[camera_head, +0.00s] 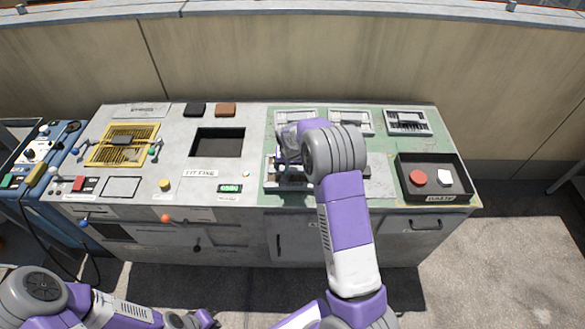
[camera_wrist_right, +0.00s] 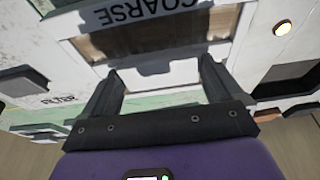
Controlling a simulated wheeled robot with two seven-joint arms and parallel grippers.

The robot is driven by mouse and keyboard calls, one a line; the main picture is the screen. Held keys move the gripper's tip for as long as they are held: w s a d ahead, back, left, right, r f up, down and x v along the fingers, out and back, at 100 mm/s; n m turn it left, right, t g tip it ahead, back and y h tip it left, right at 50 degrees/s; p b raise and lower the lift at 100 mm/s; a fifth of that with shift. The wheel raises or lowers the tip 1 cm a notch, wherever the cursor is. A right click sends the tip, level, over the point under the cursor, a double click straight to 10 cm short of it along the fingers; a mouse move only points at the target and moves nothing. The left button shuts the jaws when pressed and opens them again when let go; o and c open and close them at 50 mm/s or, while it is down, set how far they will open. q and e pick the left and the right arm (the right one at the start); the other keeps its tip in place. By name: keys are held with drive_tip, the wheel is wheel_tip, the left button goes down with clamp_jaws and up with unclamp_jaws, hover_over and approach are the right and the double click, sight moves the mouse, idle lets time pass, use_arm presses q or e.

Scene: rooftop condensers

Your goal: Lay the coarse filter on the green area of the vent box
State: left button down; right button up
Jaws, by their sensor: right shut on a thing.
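The coarse filter (camera_wrist_right: 150,38), a pale frame with a brownish middle and a bar lettered COARSE, fills the top of the right wrist view. My right gripper (camera_wrist_right: 158,85) is shut on its pale near part. In the head view, my right gripper (camera_head: 287,166) is over the green area (camera_head: 385,150) of the vent box (camera_head: 258,225), and my wrist hides much of the filter. Whether the filter touches the surface cannot be told. My left gripper (camera_head: 204,319) is low at the bottom edge, away from the box, its fingers unclear.
Framed pieces (camera_head: 350,122) line the back of the green area. A black waste tray (camera_head: 434,192) with a red disc (camera_head: 417,177) and a white block stands at right. Left are a dark opening (camera_head: 217,143) and a yellow grille (camera_head: 100,153). A wall stands behind.

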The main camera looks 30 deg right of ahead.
sight(291, 179)
drive_tip(key=shift+f, duration=0.6)
drive_tip(key=shift+f, duration=0.15)
drive_tip(key=o, duration=0.8)
drive_tip(key=shift+o, duration=0.2)
drive_tip(key=shift+r, duration=0.25)
drive_tip(key=p+v, duration=0.2)
drive_tip(key=v, duration=0.9)
drive_tip(key=shift+r+p, duration=0.3)
drive_tip(key=shift+r, duration=0.05)
